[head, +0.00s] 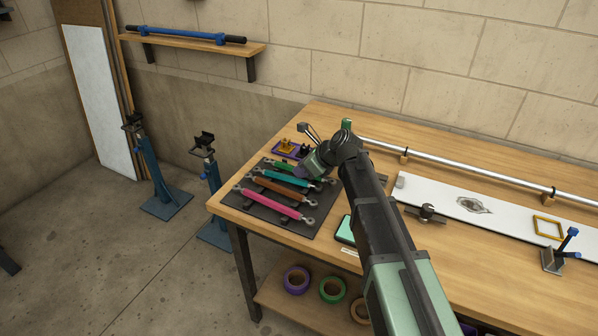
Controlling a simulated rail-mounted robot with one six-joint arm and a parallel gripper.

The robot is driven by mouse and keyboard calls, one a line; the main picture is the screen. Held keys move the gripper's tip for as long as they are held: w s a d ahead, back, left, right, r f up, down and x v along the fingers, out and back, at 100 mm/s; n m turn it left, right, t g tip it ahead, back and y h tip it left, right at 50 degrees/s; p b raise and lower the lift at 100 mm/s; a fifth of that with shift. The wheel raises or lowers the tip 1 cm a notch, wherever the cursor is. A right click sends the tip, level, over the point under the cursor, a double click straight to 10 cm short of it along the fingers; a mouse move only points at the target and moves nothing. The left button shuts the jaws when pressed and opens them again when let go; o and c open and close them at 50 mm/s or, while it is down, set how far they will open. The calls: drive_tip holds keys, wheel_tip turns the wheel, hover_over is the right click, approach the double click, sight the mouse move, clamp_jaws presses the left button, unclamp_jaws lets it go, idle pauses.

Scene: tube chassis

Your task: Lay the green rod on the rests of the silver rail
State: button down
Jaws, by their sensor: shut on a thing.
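I cannot tell whether the rod is clear of the rack. The silver rail (470,177) runs along the back of the bench, on small wooden blocks (549,197). A green piece (347,124) stands at its left end, partly hidden by my arm.
Teal (287,178), brown (281,190) and pink (268,205) rods lie nearby on the rack. A white panel (450,200), a yellow frame (547,228) and a blue-handled clamp (555,258) are right.

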drive_tip(key=shift+r, duration=0.1)
wheel_tip(320, 180, up, 20)
drive_tip(key=p, duration=2)
drive_tip(key=shift+a, duration=0.1)
